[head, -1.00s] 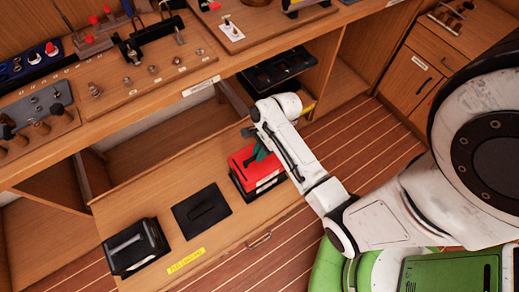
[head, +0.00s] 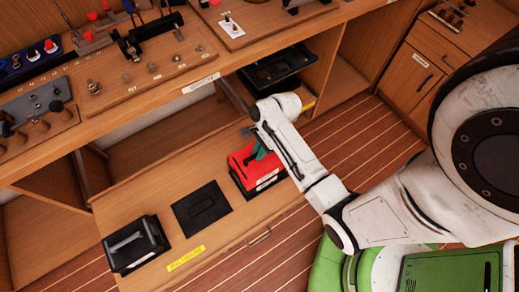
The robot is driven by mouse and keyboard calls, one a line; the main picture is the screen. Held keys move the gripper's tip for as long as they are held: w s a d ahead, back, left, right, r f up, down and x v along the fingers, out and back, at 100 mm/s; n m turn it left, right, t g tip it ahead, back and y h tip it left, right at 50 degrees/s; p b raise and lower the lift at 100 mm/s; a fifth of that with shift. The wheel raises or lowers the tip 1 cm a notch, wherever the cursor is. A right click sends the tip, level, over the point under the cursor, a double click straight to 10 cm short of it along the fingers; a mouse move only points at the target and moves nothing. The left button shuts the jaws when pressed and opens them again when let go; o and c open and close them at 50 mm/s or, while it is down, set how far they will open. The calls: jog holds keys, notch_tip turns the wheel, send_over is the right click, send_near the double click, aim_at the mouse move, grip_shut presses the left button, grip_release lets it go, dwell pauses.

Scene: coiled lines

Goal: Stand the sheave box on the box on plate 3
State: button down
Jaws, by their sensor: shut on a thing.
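A red box (head: 243,158) with black lower sides and a white label is at the right end of a pulled-out wooden drawer top. It looks like a red box on a black one, but I cannot see the seam clearly; no name is readable. My gripper (head: 259,151), with teal fingers, is at the top of the red box and shut on it. My forearm hides its right side, and any plate under it is hidden. An empty black plate (head: 202,209) lies to its left. A black box with a grey handle (head: 136,243) stands further left.
A yellow label (head: 186,258) is on the drawer's front edge. A black tray (head: 277,68) sits in the shelf opening behind. The workbench (head: 150,75) with fittings overhangs at the upper left. Striped floor lies to the right.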

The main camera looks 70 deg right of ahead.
jog(key=shift+f, duration=0.1)
jog(key=c, duration=1)
grip_release()
jog(key=shift+c, duration=0.2)
jog(key=v, duration=1.1)
jog(key=shift+p, duration=0.45)
jog(key=shift+f, duration=0.1)
